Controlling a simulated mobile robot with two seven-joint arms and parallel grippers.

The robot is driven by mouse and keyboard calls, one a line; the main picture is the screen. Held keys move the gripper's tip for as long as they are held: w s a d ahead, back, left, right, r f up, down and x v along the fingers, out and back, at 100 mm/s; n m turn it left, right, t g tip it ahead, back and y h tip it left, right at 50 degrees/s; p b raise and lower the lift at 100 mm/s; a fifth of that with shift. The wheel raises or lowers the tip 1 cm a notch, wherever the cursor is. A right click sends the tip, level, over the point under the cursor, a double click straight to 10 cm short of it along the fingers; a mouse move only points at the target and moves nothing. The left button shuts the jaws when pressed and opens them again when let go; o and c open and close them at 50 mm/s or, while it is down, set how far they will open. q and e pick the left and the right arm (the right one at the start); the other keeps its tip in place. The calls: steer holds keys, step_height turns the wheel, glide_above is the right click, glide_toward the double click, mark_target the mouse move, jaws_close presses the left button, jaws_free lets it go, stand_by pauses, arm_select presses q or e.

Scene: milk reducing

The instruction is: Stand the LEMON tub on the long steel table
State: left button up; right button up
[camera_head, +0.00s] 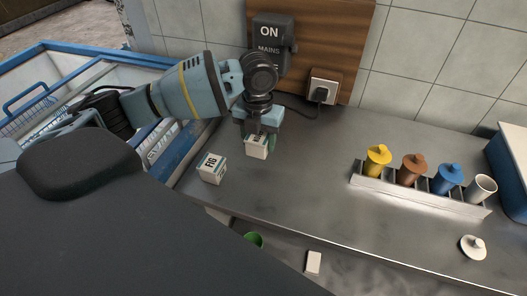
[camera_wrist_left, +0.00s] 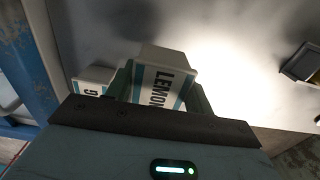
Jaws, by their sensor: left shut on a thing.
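The LEMON tub (camera_wrist_left: 163,79) is a white box with a pale blue band and dark lettering. It sits between the fingers of my left gripper (camera_head: 262,133), which is shut on it. In the head view the tub (camera_head: 256,149) hangs below the gripper, over the left part of the long steel table (camera_head: 310,180). I cannot tell whether its base touches the steel. A second white tub, marked FIG (camera_head: 211,169), stands on the table just left of it and shows partly in the left wrist view (camera_wrist_left: 92,84). My right gripper is not in view.
A rack (camera_head: 418,191) with yellow, brown, blue and white containers stands to the right. A white lid (camera_head: 473,247) lies near the front edge. A blue-framed chest (camera_head: 40,60) is at the left. A socket with a plug (camera_head: 323,91) is behind. The table's middle is clear.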

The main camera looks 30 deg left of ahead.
mark_target(259, 136)
arm_select(q)
steer(key=shift+f, duration=2.7)
steer(key=shift+f, duration=0.15)
steer(key=o, duration=1)
step_height(259, 136, up, 12)
steer(key=shift+r, duration=0.15)
